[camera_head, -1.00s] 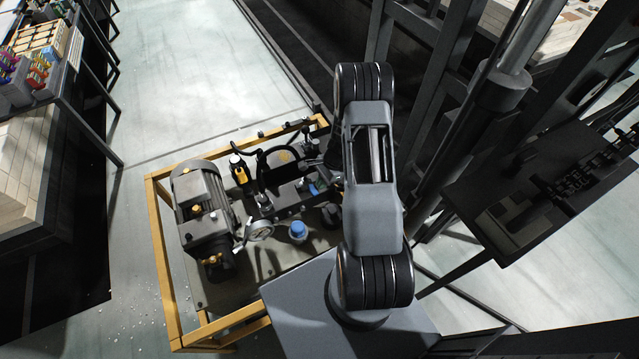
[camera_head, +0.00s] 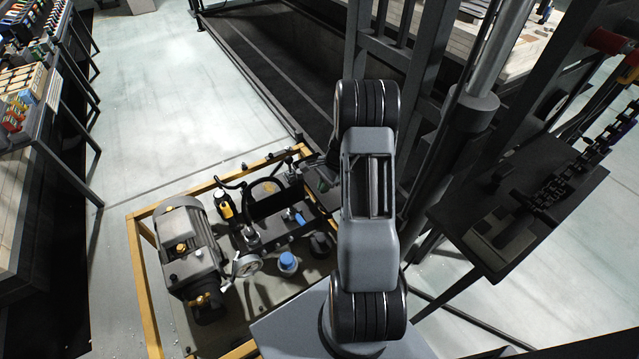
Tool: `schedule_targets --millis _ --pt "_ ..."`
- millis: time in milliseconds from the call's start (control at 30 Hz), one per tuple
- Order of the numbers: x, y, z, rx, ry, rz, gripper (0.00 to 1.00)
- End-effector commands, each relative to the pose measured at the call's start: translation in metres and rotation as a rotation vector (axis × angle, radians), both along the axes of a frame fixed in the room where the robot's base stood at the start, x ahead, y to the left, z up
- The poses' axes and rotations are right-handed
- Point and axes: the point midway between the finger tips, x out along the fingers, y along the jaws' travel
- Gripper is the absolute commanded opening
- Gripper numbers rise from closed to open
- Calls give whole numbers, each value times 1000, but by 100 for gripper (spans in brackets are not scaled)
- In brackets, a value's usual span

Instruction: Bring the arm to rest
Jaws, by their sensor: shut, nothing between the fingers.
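My arm (camera_head: 370,215) stands in the middle of the head view, folded so that its grey link runs upright between two black ringed joints. The upper joint (camera_head: 364,108) lies in front of the dark steel frame. The lower joint (camera_head: 366,316) sits above my grey base. No carried object shows.
A hydraulic unit with a grey motor (camera_head: 190,262) and blue cap (camera_head: 288,262) stands in a yellow frame (camera_head: 139,272), close left of my arm. A dark panel (camera_head: 530,190) is at right. Shelving with coloured items (camera_head: 15,115) is far left. Open floor (camera_head: 150,90) lies between.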

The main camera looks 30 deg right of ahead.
Motion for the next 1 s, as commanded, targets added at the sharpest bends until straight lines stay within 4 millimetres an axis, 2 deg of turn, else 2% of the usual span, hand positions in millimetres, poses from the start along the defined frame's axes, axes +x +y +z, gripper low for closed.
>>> schedule_targets --millis 367,467,500,667,1000 --pt "-1 0 0 0 -19 59 0" --pt "-21 7 -8 13 -8 188 0" --pt "-32 11 -2 11 -14 264 0" --pt "-50 34 48 -36 -69 536 0" --pt "-97 107 180 -245 -247 1139 0"
